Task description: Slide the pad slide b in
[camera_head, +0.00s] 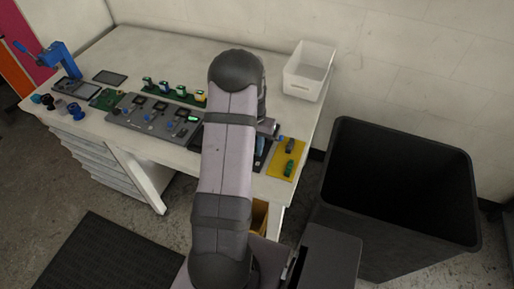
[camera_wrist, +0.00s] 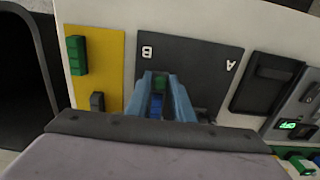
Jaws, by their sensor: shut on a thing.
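The letter A stands at the panel's other end. In the head view my arm covers most of this panel and the gripper.
A yellow plate (camera_wrist: 101,48) beside the panel bears a green block (camera_wrist: 77,55) and a dark block (camera_wrist: 97,101). A grey device board (camera_head: 150,117) lies left of my arm. A white bin (camera_head: 308,72) stands at the back right, and a large black bin (camera_head: 345,190) beside the table.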

